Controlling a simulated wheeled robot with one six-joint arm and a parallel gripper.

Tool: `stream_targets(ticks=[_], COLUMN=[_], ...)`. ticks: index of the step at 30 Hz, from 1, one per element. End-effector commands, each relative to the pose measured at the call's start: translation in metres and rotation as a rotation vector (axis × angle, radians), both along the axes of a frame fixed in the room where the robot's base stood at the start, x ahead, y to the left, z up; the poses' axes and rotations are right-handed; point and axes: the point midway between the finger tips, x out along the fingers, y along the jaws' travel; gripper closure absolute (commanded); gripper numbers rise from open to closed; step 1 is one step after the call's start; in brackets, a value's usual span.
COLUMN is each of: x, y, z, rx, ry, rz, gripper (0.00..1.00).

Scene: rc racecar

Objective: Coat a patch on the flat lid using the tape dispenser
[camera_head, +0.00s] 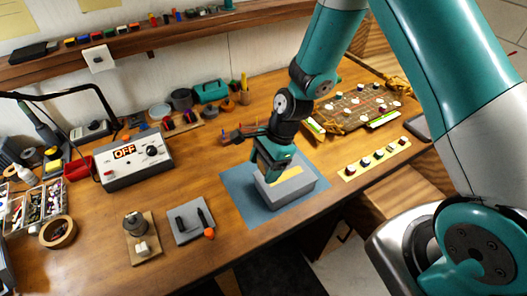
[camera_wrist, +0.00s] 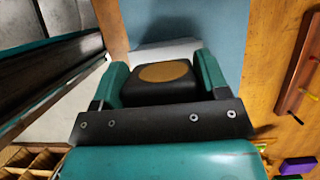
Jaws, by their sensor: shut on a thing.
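My gripper (camera_head: 268,172) is over the left part of a grey box with a flat lid (camera_head: 304,184). In the wrist view, its two teal fingers (camera_wrist: 163,78) are shut on a black block with a tan oval on top, which looks like the tape dispenser (camera_wrist: 160,92). A yellow-tan strip (camera_head: 289,174) shows on the lid beside the gripper. Part of the lid (camera_wrist: 165,50) shows pale beyond the dispenser in the wrist view. The gripper hides the dispenser in the head view, and I cannot tell whether it touches the lid.
The box stands on a blue mat (camera_head: 240,205) near the table's front edge. A grey pad with black tools (camera_head: 191,220) and a power supply reading OFF (camera_head: 137,158) are at left. A game board (camera_head: 356,110) and a strip of small pieces (camera_head: 377,158) are at right.

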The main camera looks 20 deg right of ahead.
Motion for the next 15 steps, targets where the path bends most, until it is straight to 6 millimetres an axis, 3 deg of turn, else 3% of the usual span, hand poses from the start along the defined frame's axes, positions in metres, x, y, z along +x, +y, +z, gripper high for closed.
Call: stream_targets(ticks=[6,15], x=[0.0,0.0], y=[-0.002,-0.003], z=[0.024,0.028], rx=[0.0,0.0], ry=[-0.002,0.0], rz=[-0.004,-0.005], gripper=[0.54,0.54])
